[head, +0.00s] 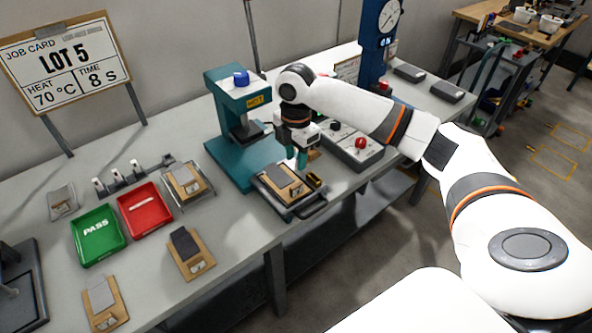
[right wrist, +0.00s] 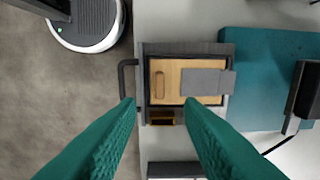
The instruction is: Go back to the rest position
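My right gripper (head: 301,158) reaches over the workbench from the right, just above the dark sliding tray (head: 290,212) at the front of the teal press. In the right wrist view its two green fingers (right wrist: 160,106) stand wide apart with nothing between them. A wooden board (right wrist: 165,80) with a grey strip (right wrist: 206,82) across it lies in the tray, beyond the fingertips and apart from them. A small brown block (right wrist: 162,118) sits at the tray's side. My left gripper is not in view.
The teal press (head: 228,168) stands behind the tray. A control box (head: 356,148) with a red button is to its right. Left are a green PASS tray (head: 97,228), a red tray (head: 145,210) and boards with grey pieces (head: 190,253). Floor in front is clear.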

